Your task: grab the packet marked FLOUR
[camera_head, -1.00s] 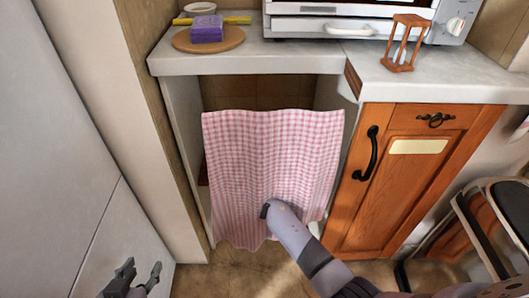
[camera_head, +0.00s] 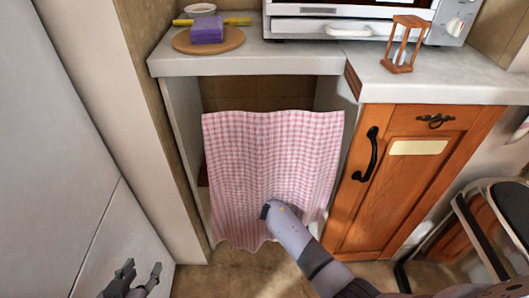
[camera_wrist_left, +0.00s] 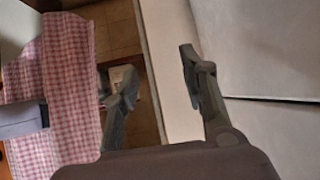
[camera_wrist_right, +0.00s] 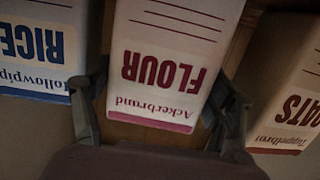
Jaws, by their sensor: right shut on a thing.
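The packet marked FLOUR (camera_wrist_right: 165,65), white with dark red lettering, is in the right wrist view, its print upside down. My right gripper (camera_wrist_right: 160,112) is shut on it, one finger along each side. In the head view, the pink checked curtain (camera_head: 270,150) hangs over the open bay under the counter. My right arm reaches to it, and the gripper and packet are hidden there. My left gripper (camera_head: 138,278) is at the lower left of the head view, open and empty. It also shows open in the left wrist view (camera_wrist_left: 155,80).
A packet marked RICE (camera_wrist_right: 35,45) and a packet marked OATS (camera_wrist_right: 290,95) flank the flour. An orange cabinet door (camera_head: 400,190) stands right of the bay. A folding chair (camera_head: 490,220) is at the far right. Counter items include a board (camera_head: 230,42) and an hourglass (camera_head: 403,45).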

